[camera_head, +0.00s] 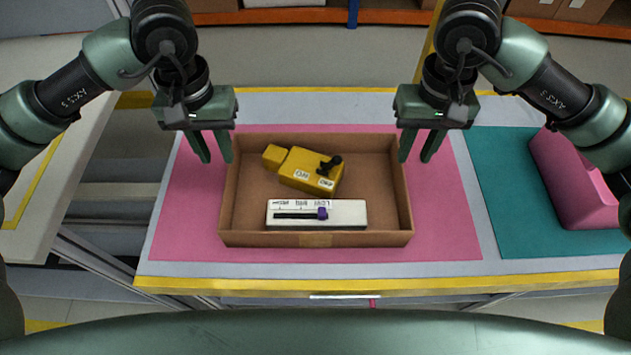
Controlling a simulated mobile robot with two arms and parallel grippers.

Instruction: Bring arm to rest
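My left gripper (213,160) hangs above the back left corner of a cardboard box, with its two fingers pointing down, a small gap between them and nothing in it. My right gripper (416,158) hangs at the back right corner of the box in a mirrored pose, also with a gap between its fingers and nothing in it. The open cardboard box (230,239) stands on a pink mat (184,219). Inside lie a yellow module (299,168) with a black switch lever, and a white module (346,214) with a purple slider, nearer the front.
A pink block-shaped object (572,185) stands on a teal mat (500,205) at the right. The table has a yellow front edge (420,286). A pale table (35,235) lies at the left beyond a gap. Shelving with boxes (570,10) stands at the back.

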